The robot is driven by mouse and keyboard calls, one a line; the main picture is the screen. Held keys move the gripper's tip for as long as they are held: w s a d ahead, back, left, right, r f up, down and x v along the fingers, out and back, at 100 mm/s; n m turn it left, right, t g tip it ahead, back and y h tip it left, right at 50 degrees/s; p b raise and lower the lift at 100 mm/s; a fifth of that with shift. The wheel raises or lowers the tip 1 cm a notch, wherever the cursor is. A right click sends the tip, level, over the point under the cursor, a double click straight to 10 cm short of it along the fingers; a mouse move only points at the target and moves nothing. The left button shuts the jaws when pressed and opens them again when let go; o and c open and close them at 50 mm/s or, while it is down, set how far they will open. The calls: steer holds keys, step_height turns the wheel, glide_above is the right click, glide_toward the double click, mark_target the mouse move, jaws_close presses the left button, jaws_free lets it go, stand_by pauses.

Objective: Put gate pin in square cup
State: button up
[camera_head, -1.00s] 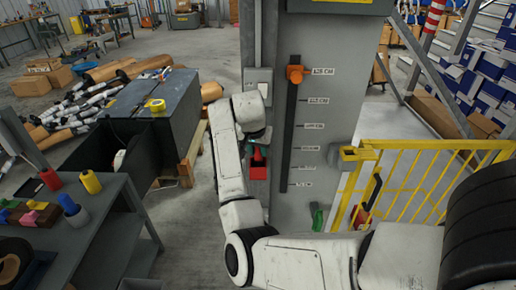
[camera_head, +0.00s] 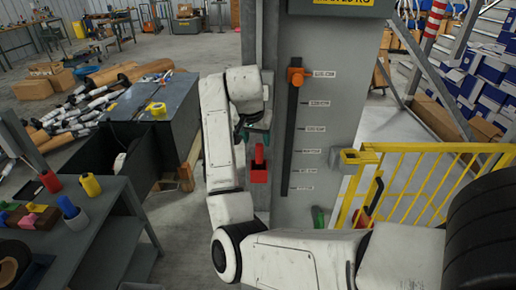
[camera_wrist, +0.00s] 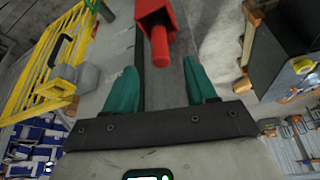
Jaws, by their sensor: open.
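A red pin (camera_head: 259,154) stands upright in a red square cup (camera_head: 259,177) fixed low on the grey column. In the wrist view the red pin (camera_wrist: 160,48) points out of the mouth of the cup (camera_wrist: 155,17), toward the camera. My gripper (camera_head: 255,138) is just above the pin, pointing down. In the wrist view my gripper (camera_wrist: 160,85) has its two teal fingers wide apart, with nothing between them. The pin's lower end is hidden inside the cup.
A yellow gate (camera_head: 425,180) with a bracket (camera_head: 358,158) stands right of the column. An orange slider (camera_head: 295,76) sits on the column's labelled track. A dark table (camera_head: 85,225) and an open dark box (camera_head: 120,155) are at left.

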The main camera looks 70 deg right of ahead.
steer(key=shift+v, duration=2.15)
steer(key=shift+f, duration=0.15)
steer(key=s+a+f+n, duration=0.2)
steer(key=a+f+n, duration=0.2)
steer(key=a+f, duration=0.3)
steer(key=s+a+f+n, duration=0.1)
steer(key=a+f+n, duration=0.35)
steer(key=f, duration=0.55)
steer(key=s+a+f+n+y, duration=0.1)
steer(key=s+a+f+n, duration=0.1)
steer(key=a, duration=0.4)
steer(key=s+a+f+n+y, duration=0.2)
steer(key=s+a+f+n, duration=0.1)
steer(key=s+a+f, duration=0.2)
steer(key=s+a+f+n+y, duration=0.1)
steer(key=s+a+f+n, duration=0.1)
steer(key=s+a+f, duration=0.2)
steer(key=s+a, duration=0.3)
steer(key=a, duration=0.1)
steer(key=shift+a, duration=0.2)
